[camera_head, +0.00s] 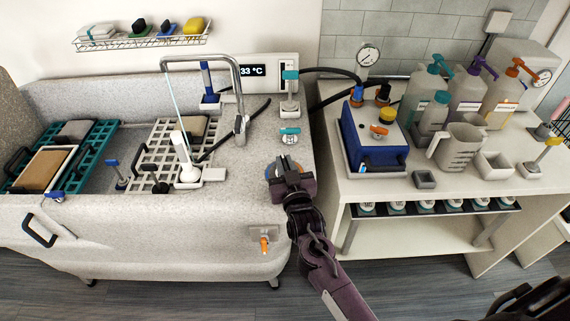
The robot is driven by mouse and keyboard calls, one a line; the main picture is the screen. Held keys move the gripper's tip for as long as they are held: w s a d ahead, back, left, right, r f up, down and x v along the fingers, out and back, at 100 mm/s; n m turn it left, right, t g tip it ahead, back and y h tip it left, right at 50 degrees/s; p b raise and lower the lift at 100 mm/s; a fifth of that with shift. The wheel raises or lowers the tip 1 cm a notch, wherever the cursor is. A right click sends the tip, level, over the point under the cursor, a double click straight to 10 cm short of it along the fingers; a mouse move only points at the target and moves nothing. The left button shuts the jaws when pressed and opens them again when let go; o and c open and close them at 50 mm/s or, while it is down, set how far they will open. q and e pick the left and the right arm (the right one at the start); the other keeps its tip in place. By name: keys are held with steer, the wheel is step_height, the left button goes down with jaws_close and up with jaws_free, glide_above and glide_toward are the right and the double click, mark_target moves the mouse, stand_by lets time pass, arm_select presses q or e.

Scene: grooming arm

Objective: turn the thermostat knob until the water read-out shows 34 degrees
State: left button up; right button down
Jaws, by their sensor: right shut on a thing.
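The water read-out (252,71) at the back of the tub shows 33 °C. My right gripper (284,172) comes from below and is shut on the thermostat knob (270,172) on the tub's right ledge. How far the knob is turned cannot be read. My left gripper is not in view.
A teal-handled valve (290,135) stands just behind the gripper, and another teal-topped fitting (290,90) farther back. The curved faucet (240,120) is to the left. A blue box unit (375,140) and several pump bottles (467,95) stand on the right-hand counter.

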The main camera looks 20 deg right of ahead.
steer(key=c, duration=1.4)
jaws_free()
steer(key=shift+s, duration=0.15)
steer(key=shift+s+f, duration=0.1)
steer(key=shift+s, duration=0.2)
steer(key=s, duration=0.2)
steer(key=s+b, duration=0.1)
steer(key=s, duration=0.1)
steer(key=s+b, duration=0.1)
steer(key=s, duration=0.2)
steer(key=shift+a, duration=0.25)
